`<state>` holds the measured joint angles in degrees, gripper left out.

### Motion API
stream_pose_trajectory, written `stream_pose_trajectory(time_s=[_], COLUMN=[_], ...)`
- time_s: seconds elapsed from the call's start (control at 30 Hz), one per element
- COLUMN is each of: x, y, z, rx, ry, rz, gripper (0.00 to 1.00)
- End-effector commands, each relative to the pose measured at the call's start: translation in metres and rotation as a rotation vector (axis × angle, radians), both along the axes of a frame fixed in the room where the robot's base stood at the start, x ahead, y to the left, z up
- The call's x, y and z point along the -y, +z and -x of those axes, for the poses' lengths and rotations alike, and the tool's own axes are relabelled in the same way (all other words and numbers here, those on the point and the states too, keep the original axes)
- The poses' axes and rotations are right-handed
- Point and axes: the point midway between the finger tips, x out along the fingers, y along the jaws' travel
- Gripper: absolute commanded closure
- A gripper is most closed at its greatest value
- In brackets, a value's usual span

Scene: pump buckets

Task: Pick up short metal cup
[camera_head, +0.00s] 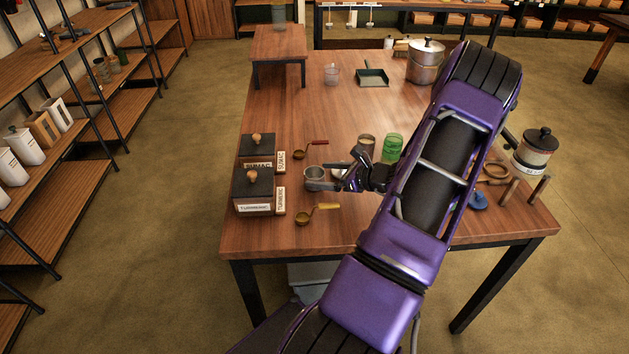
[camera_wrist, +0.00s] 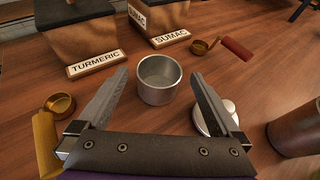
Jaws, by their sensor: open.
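The short metal cup (camera_wrist: 159,80) is a small silver cup standing upright and empty on the wooden table (camera_head: 270,210). In the head view the cup (camera_head: 314,174) is partly hidden by my gripper. My gripper (camera_wrist: 163,80) is open, with one finger to each side of the cup in the wrist view. The fingers seem not to touch the cup. In the head view my gripper (camera_head: 322,186) reaches in from the right, close to the cup.
Turmeric (camera_head: 253,190) and sumac (camera_head: 257,151) boxes stand left of the cup. A red-handled scoop (camera_head: 310,149) lies behind it, a yellow-handled scoop (camera_head: 315,214) in front. A silver round object (camera_wrist: 214,117) is by the right finger. A green glass (camera_head: 392,147) stands farther right.

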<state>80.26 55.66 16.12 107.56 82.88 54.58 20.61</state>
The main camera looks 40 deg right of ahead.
Motion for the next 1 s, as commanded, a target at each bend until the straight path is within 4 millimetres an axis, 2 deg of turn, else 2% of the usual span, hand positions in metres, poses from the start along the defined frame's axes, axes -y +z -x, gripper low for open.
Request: stream_pose_trajectory(time_s=[0.27, 0.6, 0.8, 0.87, 1.0], x=[-0.004, -0.015, -0.015, -0.015, -0.015], y=[-0.006, -0.023, -0.023, -0.023, -0.023], z=[-0.015, -0.055, -0.057, -0.057, -0.057], rx=[0.0, 0.0, -0.001, -0.001, -0.001], ry=[0.0, 0.0, -0.001, -0.001, -0.001], rz=[0.0, 0.001, 0.002, 0.002, 0.002], gripper=[0.0, 0.0, 0.0, 0.07, 0.32])
